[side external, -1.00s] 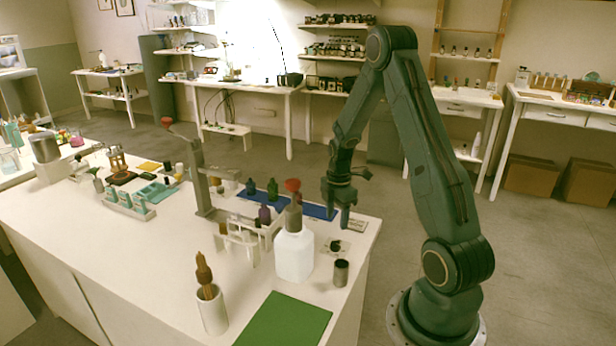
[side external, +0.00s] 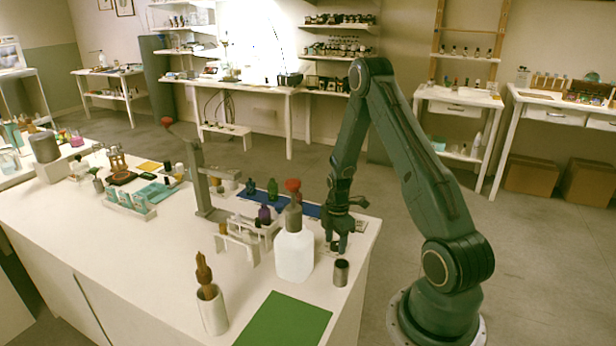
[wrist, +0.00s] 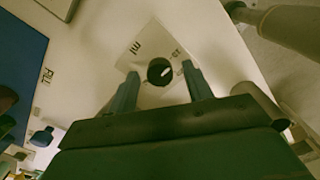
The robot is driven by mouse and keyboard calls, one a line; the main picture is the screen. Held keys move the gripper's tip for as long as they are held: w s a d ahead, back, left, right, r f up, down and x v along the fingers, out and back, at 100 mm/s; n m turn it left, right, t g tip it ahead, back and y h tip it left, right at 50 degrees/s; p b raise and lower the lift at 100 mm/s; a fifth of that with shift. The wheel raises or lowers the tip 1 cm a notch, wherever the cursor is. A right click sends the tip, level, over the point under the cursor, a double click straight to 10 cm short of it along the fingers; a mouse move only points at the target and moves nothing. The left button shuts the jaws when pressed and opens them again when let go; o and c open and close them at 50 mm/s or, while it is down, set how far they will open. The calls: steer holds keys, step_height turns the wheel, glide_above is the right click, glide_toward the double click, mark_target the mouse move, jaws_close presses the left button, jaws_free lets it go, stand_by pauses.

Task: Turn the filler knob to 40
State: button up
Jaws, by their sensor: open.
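The filler knob (wrist: 160,71) is a round dark knob with a light mark on its top, set on a pale plate (wrist: 140,50) with small printing, in the wrist view. My gripper (wrist: 160,82) is open, with one finger on each side of the knob; I cannot tell whether either finger touches it. In the side view my gripper (side external: 338,245) points down at the table's right end, behind the white bottle, and hides most of the knob there. The numbers around the knob are too blurred to read surely.
A white bottle with a red top (side external: 294,250) stands just left of my gripper, and a dark metal cup (side external: 341,273) stands in front of it. A blue mat (side external: 312,210) lies behind. A green mat (side external: 283,322) lies at the table's front.

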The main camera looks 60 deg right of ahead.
steer(key=c, duration=1)
steer(key=shift+o, duration=0.2)
